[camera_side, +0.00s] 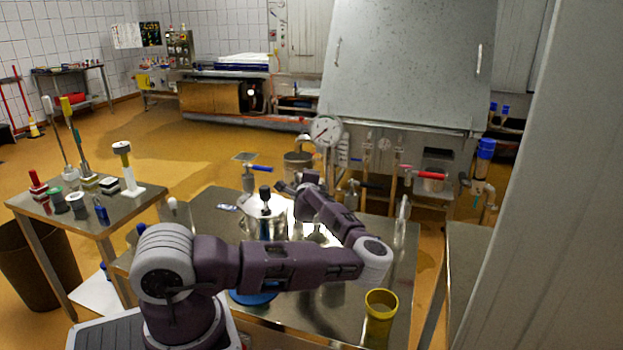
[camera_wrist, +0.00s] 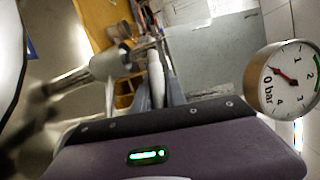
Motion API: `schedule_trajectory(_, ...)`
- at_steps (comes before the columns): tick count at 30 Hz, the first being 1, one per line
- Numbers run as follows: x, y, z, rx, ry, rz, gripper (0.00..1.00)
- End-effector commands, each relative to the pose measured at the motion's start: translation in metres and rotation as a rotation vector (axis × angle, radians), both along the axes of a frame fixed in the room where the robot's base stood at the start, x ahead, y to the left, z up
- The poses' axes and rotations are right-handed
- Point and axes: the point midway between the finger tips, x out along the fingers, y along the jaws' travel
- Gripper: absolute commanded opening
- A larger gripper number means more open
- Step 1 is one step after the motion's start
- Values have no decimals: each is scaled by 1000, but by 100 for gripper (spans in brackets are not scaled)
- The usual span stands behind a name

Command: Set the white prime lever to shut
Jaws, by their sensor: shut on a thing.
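The white prime lever (camera_wrist: 155,72) shows in the wrist view as a pale, slim handle between the two grey fingers of my gripper (camera_wrist: 157,88). My gripper is shut on it. In the side view my gripper (camera_side: 284,187) is beyond the steel pot, below and left of the pressure gauge (camera_side: 326,131). The lever cannot be made out there, as my wrist and the fittings cover that spot. The gauge also shows at the right of the wrist view (camera_wrist: 283,78). I cannot tell the lever's exact setting.
A steel pot (camera_side: 262,222) with a black-knobbed top stands beside my forearm on the steel table (camera_side: 400,262). A yellow cup (camera_side: 380,304) is at the front. Valves with a blue handle (camera_side: 257,169) and a red handle (camera_side: 427,174) are behind. A side table (camera_side: 125,205) holds several small items.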

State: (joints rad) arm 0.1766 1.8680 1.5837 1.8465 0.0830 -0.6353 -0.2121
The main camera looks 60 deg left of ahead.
Motion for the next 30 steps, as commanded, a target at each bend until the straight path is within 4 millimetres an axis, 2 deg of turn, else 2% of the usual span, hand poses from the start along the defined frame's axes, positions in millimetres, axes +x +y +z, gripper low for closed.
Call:
schedule_trajectory(13,0,0,1,1,-1,-9,0)
schedule_trajectory(14,0,0,1,2,-1,-8,22)
schedule_trajectory(16,0,0,1,2,-1,-8,36)
schedule_trajectory(26,-1,-2,1,0,-1,-9,38)
schedule_trajectory(30,-13,-23,4,1,-2,-9,38)
